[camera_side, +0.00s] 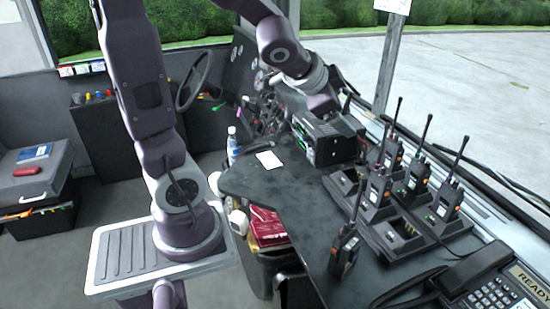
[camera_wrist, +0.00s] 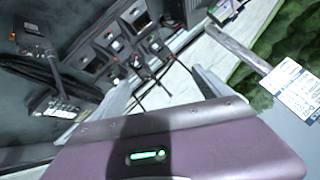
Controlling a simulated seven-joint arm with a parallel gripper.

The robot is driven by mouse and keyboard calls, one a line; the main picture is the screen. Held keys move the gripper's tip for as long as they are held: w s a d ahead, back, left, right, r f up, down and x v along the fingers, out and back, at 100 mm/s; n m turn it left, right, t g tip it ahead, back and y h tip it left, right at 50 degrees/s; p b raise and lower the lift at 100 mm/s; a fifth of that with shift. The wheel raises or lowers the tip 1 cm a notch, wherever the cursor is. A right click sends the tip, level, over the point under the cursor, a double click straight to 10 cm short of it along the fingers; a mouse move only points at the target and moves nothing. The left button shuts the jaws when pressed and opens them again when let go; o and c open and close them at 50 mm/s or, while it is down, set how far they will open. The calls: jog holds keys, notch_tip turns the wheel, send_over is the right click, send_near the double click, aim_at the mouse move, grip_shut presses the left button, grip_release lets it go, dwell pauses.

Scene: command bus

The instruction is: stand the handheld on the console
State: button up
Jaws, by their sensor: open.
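A dark device at upper left in the wrist view may be this handheld (camera_wrist: 33,42), but I cannot be sure. Several similar handhelds (camera_side: 448,200) stand in charger cradles (camera_side: 400,238) to its right. My gripper (camera_wrist: 163,78) is open and empty in the wrist view, its two fingers spread. In the side view it is at the far part of the console, away from the front handheld; its fingertips are unclear there.
A desk phone (camera_side: 490,285) with cords sits at the front right. A dark box with green lights (camera_side: 325,143) is by my wrist. A bottle (camera_side: 233,145) and white paper (camera_side: 269,160) are near the far inner edge. The console left of the cradles is mostly bare.

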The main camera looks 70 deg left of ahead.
jog(key=s+d+n+g+h, duration=0.1)
jog(key=s+d+n, duration=0.1)
jog(key=s+d, duration=0.4)
jog(key=s+d+n+g+h, duration=0.1)
jog(key=s+d, duration=0.5)
jog(key=s, duration=0.8)
jog(key=shift+d+r+n+g+h, duration=0.3)
jog(key=shift+r+n+g+h, duration=0.1)
jog(key=shift+g+h, duration=0.3)
